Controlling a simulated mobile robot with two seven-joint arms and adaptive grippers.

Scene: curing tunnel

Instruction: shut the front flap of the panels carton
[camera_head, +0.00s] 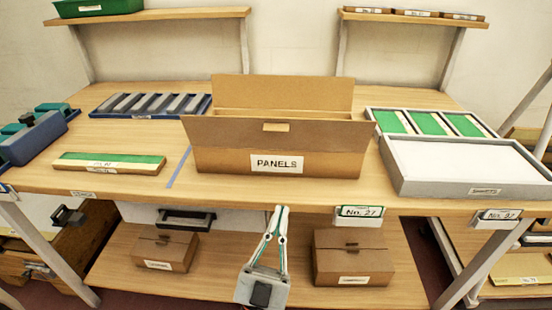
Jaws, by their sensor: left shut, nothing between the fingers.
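The panels carton (220,162) stands on the wooden table, with a white PANELS label on its front. Its front flap (230,130) is open and leans outward toward me, with a small light slot near its middle. Its back flap (285,92) stands up behind. The inside of the carton is mostly hidden by the front flap. My left gripper (279,209) is shut and empty, in front of the table's front edge and below the carton, touching nothing that I can see. My right gripper is not in view.
A grey tray (472,191) stands right of the carton, and a green-topped block (108,162) lies to its left. A rack of grey slats (150,104) is behind left. Two closed cartons (153,249) (351,258) sit on the lower shelf. Shelves hang above the table.

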